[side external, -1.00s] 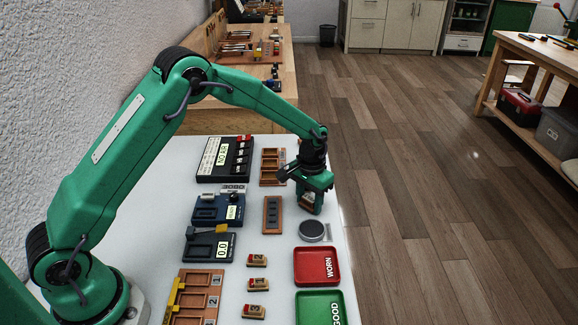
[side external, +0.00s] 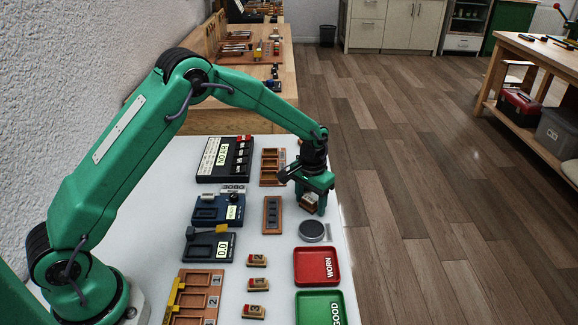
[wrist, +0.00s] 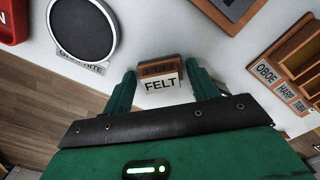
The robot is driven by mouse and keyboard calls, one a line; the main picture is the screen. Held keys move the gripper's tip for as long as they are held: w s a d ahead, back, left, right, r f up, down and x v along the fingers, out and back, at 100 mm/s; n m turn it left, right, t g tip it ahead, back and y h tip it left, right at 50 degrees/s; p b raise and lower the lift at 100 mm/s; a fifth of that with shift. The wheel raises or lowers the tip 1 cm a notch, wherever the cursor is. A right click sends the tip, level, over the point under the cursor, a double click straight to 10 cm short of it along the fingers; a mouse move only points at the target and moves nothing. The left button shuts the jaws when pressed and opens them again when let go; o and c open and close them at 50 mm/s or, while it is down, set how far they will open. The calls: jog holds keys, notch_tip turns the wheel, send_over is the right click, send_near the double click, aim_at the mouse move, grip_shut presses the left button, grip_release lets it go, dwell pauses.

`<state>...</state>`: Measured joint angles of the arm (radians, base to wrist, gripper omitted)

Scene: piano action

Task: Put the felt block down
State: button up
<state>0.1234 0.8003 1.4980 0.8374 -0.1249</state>
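The felt block (wrist: 162,69) is a small brown block with a white face marked FELT. In the wrist view it sits between the two green fingers of my gripper (wrist: 163,82), its sides very close to the fingertips. I cannot tell whether the fingers press on it or stand slightly apart from it. In the side view my gripper (side external: 312,203) points down at the right edge of the white table, with the block (side external: 308,203) low between its fingers. The block's underside is hidden, so its contact with the table cannot be told.
The round graphite pad (side external: 313,230) lies just in front of my gripper. The red WORN tray (side external: 300,279) and green GOOD tray (side external: 306,313) follow nearer the camera. A compartment rack (side external: 271,166) and a dark-slotted brown holder (side external: 272,215) stand to the left.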

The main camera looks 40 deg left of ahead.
aim_at(309, 199)
jog(key=shift+s+a+f, duration=0.1)
jog(key=shift+s+f, duration=0.2)
jog(key=shift+f, duration=0.25)
jog(key=shift+r, duration=0.45)
notch_tip(309, 199, up, 12)
jog(key=shift+w+r, duration=0.15)
jog(key=shift+r, duration=0.1)
dwell(0.3)
